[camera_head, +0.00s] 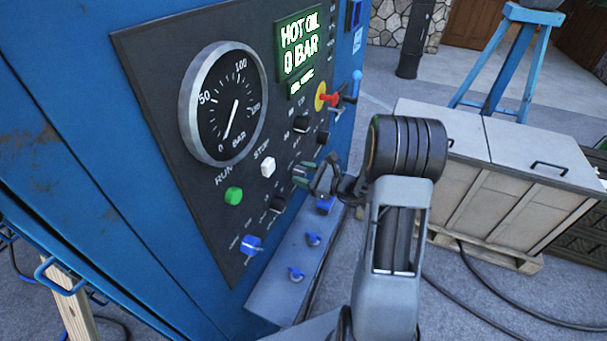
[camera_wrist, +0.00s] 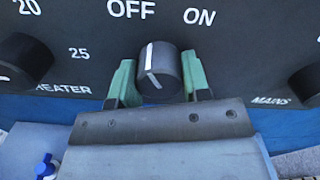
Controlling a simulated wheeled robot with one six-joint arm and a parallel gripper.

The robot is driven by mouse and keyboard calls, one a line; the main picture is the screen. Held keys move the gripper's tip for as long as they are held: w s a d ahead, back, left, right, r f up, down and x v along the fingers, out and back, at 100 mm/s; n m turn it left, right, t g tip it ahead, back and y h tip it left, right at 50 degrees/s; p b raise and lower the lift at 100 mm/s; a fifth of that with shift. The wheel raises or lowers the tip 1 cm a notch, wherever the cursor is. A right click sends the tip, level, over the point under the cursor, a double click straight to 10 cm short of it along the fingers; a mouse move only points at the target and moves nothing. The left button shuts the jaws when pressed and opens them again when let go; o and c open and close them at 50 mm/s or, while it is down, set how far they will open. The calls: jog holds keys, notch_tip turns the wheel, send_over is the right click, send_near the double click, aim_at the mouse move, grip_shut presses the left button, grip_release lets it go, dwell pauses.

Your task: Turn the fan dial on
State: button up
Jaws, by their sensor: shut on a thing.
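In the wrist view a black dial (camera_wrist: 165,72) sits on the dark panel under the words OFF and ON. Its white mark points up, on the OFF side. My gripper (camera_wrist: 158,78) has one green finger on each side of the dial and is shut on it. The dial's own name is hidden behind the gripper. In the head view my gripper (camera_head: 303,174) is at the panel's lower right part, and the dial there is hard to make out behind the fingers.
A heater dial (camera_wrist: 22,60) is left of the gripped dial, and another black knob (camera_wrist: 308,84) is to the right by the MAINS label. The panel also has a gauge (camera_head: 223,103), a green button (camera_head: 233,196) and a red-yellow switch (camera_head: 326,97). Blue valves (camera_head: 296,274) are below.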

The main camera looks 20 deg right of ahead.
jog(key=m+p, duration=0.3)
jog(key=m, duration=0.2)
jog(key=shift+r+m+p, duration=0.15)
jog(key=shift+m+p, duration=0.15)
jog(key=shift+p, duration=0.1)
jog(key=m+p, duration=0.2)
jog(key=m, duration=0.1)
jog(key=shift+m+p, duration=0.9)
jog(key=shift+m, duration=0.9)
jog(key=o, duration=0.9)
jog(key=shift+s, duration=0.1)
jog(key=b+v, duration=0.3)
jog(key=v, duration=1)
jog(key=shift+s+d, duration=0.2)
jog(key=shift+d, duration=0.05)
